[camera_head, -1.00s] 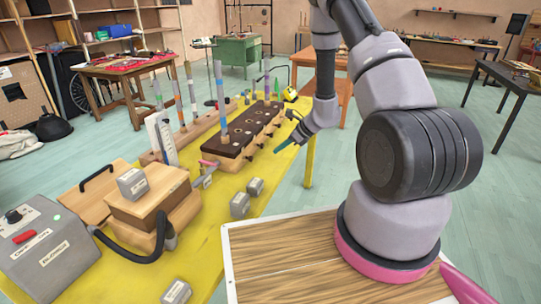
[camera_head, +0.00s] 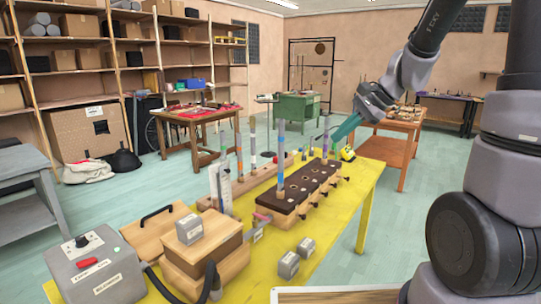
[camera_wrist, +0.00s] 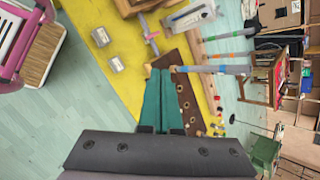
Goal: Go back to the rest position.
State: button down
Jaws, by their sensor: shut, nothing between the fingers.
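My gripper (camera_head: 341,133) is raised above the far right end of the yellow table (camera_head: 352,200) in the head view. Its teal fingers are closed together and empty. In the wrist view my gripper (camera_wrist: 163,90) points over a dark wooden block with holes (camera_wrist: 188,108). The gripper is apart from the block.
Small grey blocks (camera_head: 288,265) lie nearby. An orange side table (camera_head: 391,150) stands behind.

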jog(key=s+d+r+n+t+h, duration=0.1)
jog(key=s+d+r+n+h, duration=0.1)
jog(key=s+r+n, duration=0.2)
jog(key=s+d+r+n+t+h, duration=0.2)
jog(key=s+r, duration=0.5)
jog(key=s, duration=0.5)
jog(key=d+n+h, duration=0.1)
jog(key=n, duration=0.1)
jog(key=shift+s+d+r+n+t, duration=0.3)
jog(key=shift+s+d+r, duration=0.05)
jog(key=shift+s, duration=0.05)
dwell(1.4)
